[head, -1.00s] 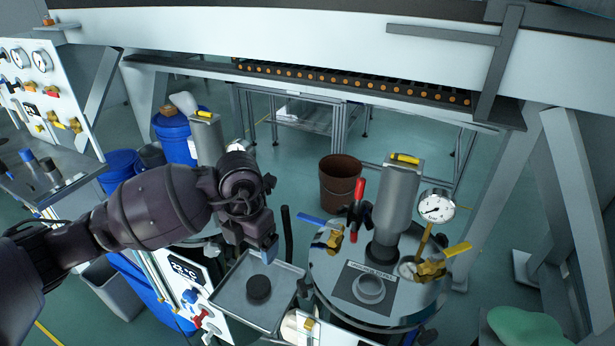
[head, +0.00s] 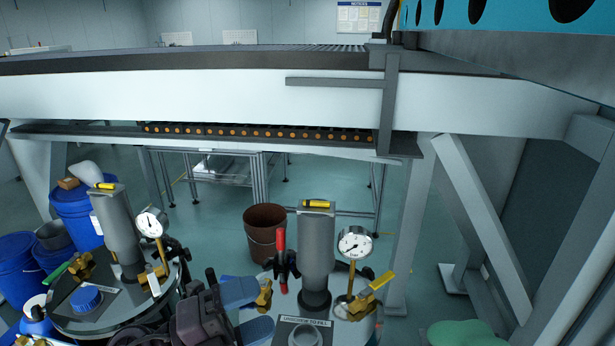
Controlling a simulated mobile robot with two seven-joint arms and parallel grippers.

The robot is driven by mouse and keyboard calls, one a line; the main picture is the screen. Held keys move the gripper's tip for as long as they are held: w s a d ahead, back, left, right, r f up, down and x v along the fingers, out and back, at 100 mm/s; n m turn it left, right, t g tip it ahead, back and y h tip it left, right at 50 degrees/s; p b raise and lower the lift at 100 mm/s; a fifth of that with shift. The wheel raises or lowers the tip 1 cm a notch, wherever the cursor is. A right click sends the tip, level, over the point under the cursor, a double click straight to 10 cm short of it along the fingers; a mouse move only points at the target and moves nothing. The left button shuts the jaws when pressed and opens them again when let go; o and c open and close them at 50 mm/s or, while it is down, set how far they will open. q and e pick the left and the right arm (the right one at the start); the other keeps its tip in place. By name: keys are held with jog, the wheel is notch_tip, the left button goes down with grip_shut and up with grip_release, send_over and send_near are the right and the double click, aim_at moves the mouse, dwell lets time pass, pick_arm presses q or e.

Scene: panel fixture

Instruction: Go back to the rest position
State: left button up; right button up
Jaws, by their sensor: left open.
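My left gripper (head: 262,311) is at the bottom centre of the head view, with its blue-grey fingers spread apart and nothing seen between them. It is in front of the right vessel's left side, close in the picture to a brass valve (head: 265,293); whether it touches anything I cannot tell. The rest of my left arm is mostly below the picture's edge. My right gripper is not in view.
The right vessel carries a grey cylinder (head: 317,250), a red-handled clamp (head: 282,262), a pressure gauge (head: 355,243) and a yellow-handled valve (head: 366,300). The left vessel has another cylinder (head: 118,230) and a blue cap (head: 86,298). A brown bucket (head: 265,235) stands behind.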

pick_arm(q)
jog(key=a+f+n+t+y, duration=0.3)
jog(key=a+n+t+y, duration=0.2)
jog(key=a+n+y, duration=0.65)
jog(key=a+f+n+t+y, duration=0.5)
jog(key=n+y, duration=0.3)
jog(key=n, duration=0.6)
jog(key=s+a+f+n+g, duration=0.25)
jog(key=s+f+g, duration=0.45)
jog(key=s, duration=0.4)
jog(key=s+a+f+n+g, duration=0.1)
jog(key=s+f+n+g, duration=0.3)
jog(key=s+f+g, duration=0.5)
jog(key=w+f+m+t, duration=0.1)
jog(key=w+f+t, duration=0.5)
jog(key=t, duration=0.3)
jog(key=shift+w+d+f+t+h, duration=0.25)
jog(key=shift+w+f+t+h, duration=0.1)
jog(key=shift+w+f+t, duration=0.05)
